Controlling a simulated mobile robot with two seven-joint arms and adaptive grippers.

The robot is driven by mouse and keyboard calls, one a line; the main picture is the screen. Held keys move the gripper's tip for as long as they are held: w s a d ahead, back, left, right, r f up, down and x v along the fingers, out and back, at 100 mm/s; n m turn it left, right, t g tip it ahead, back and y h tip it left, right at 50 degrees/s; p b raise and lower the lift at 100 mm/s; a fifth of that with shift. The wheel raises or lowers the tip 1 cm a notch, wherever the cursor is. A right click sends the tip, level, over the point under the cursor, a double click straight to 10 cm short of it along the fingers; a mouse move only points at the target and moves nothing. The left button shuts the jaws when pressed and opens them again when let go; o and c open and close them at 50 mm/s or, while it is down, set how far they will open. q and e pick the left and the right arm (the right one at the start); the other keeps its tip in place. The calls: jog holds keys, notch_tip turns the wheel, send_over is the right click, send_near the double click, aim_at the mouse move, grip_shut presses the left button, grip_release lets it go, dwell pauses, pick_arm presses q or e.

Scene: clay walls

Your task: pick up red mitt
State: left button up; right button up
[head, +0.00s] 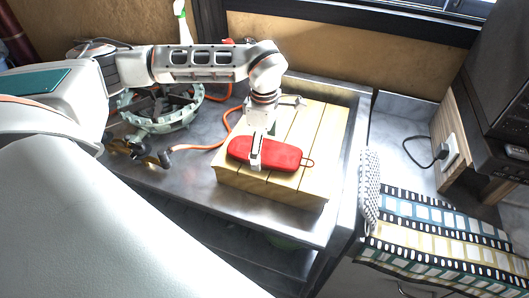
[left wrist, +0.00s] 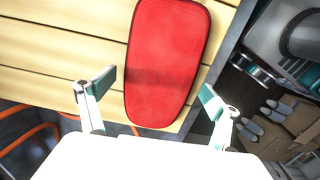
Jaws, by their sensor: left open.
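The red mitt (head: 282,156) lies flat on a pale slatted wooden board (head: 312,132), with a small loop at its right end. In the left wrist view the mitt (left wrist: 166,62) runs lengthwise from the top edge down between the two fingers. My left gripper (head: 256,152) is over the mitt's left half in the head view, pointing down. In the left wrist view my left gripper (left wrist: 154,98) is open, one finger on each side of the mitt. I cannot tell whether the fingers touch it. My right gripper is not in view.
A gas burner ring (head: 160,112) with an orange hose (head: 205,147) stands left of the board on the metal counter (head: 190,180). A spray bottle (head: 183,24) stands at the back. A patterned cloth (head: 435,235) hangs at the right.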

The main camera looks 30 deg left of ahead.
aim_at(264, 149)
pick_arm(q)
jog(key=shift+f, duration=0.4)
jog(key=shift+c, duration=0.5)
jog(key=c, duration=1.1)
jog(key=shift+r, duration=0.1)
notch_tip(264, 149, up, 20)
jog(key=shift+p, duration=0.55)
